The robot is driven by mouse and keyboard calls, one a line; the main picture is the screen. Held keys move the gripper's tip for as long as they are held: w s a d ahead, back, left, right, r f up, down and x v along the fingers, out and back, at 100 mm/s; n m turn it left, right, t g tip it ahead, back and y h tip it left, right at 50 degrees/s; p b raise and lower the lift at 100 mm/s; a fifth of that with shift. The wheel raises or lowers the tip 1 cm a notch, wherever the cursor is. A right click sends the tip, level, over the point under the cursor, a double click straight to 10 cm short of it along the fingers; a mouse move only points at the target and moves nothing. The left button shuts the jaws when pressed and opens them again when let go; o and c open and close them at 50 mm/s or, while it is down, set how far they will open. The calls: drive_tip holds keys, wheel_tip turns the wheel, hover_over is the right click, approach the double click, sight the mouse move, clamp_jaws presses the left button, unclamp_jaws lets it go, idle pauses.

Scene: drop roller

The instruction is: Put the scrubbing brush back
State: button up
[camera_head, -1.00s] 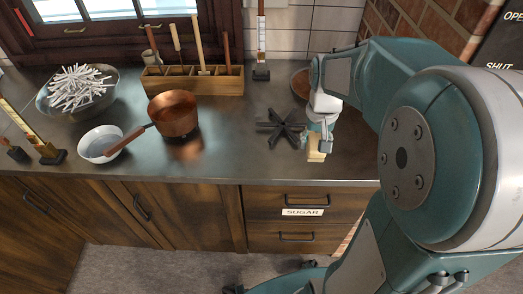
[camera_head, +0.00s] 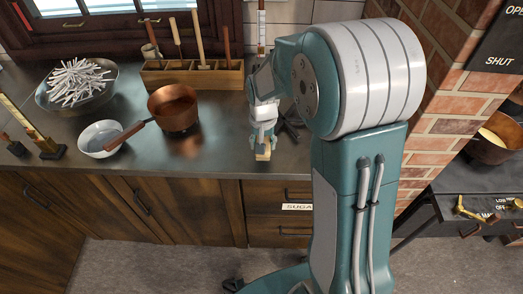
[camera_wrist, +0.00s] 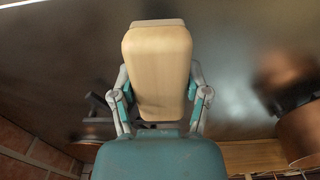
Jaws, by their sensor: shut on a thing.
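My gripper (camera_head: 263,133) is shut on the scrubbing brush, a pale wooden block (camera_head: 262,153). It is over the front part of the dark counter (camera_head: 215,160), right of the copper pan. The brush hangs below my fingers; I cannot tell whether it touches the counter. In the wrist view the brush's flat, rounded wooden back (camera_wrist: 157,68) fills the middle, with my gripper's fingers (camera_wrist: 160,100) on both sides. Its bristles are not visible. A wooden rack (camera_head: 190,78) with several compartments holds upright long-handled tools at the back of the counter.
A copper pan (camera_head: 174,108) rests with its handle over a white bowl (camera_head: 99,139). A metal bowl of white sticks (camera_head: 76,84) stands at the back left. A black star-shaped stand (camera_head: 291,128) is partly hidden by my arm. A brick wall (camera_head: 455,95) rises at the right.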

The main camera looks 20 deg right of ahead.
drive_tip(key=f, duration=0.3)
drive_tip(key=shift+w+a+f, duration=0.15)
drive_tip(key=shift+a+f, duration=0.15)
drive_tip(key=shift+f, duration=0.05)
drive_tip(key=shift+d, duration=0.1)
drive_tip(key=o, duration=1.2)
